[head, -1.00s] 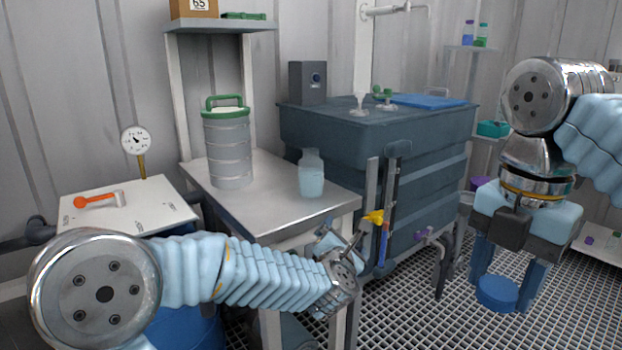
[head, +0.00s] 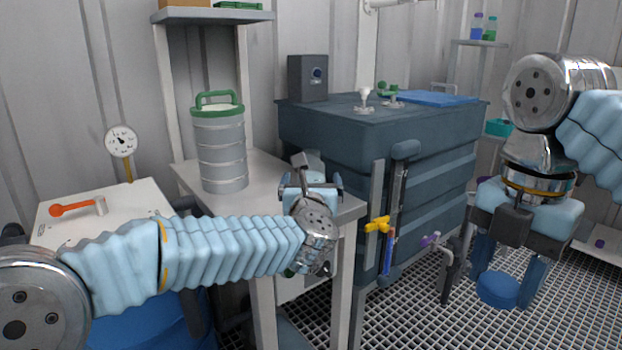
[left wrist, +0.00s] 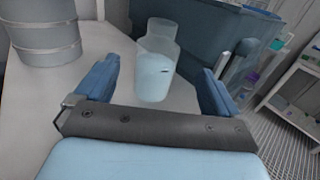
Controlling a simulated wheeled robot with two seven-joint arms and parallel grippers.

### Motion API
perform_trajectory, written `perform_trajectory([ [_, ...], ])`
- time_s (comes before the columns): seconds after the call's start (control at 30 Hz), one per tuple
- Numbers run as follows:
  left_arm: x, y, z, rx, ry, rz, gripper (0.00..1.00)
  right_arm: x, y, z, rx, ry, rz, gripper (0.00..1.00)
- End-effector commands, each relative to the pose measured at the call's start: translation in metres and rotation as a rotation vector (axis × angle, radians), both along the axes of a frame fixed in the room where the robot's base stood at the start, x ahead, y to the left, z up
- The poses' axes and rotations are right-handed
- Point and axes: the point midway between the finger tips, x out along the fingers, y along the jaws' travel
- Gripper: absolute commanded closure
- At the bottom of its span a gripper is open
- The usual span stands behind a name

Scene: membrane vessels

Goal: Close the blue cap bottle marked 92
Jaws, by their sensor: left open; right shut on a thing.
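The bottle (left wrist: 155,70) is a clear, pale-blue vessel with no cap on it, standing upright on the steel table (head: 262,168). In the head view it is hidden behind my left gripper (head: 303,175). In the left wrist view it stands ahead, between the two blue fingers of my left gripper (left wrist: 160,82), which is open and not closed on it. No number 92 can be read. My right gripper (head: 505,285) is at the right, over the grating floor, shut on a round blue cap (head: 499,290) that points down.
A ribbed steel canister (head: 220,150) with a green handle stands left of the bottle. A large dark tank (head: 350,135) with a yellow valve (head: 377,224) is close behind and right. A gauge (head: 121,141) and an orange-handled lever (head: 72,209) are at the left.

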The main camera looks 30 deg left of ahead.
Motion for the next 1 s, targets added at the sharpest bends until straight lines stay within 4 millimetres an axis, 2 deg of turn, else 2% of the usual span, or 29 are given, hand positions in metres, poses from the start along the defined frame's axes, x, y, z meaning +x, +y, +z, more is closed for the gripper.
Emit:
perform_trajectory([
  [0.2,0.032,0.017,0.001,0.0,0.001,0.001,0.04,0.0,0.0,0.009,0.0,0.0,0.0,0.77],
  [0.33,0.039,0.022,0.0,0.002,0.001,0.001,0.04,0.0,0.0,0.01,0.0,0.0,0.0,0.77],
  [0.67,0.041,0.023,0.0,0.002,0.001,0.0,0.04,0.0,0.0,0.011,0.0,0.0,0.0,0.77],
  [1.0,0.079,0.046,-0.002,0.002,0.002,0.001,0.04,0.0,0.0,0.026,0.0,0.0,0.0,0.77],
])
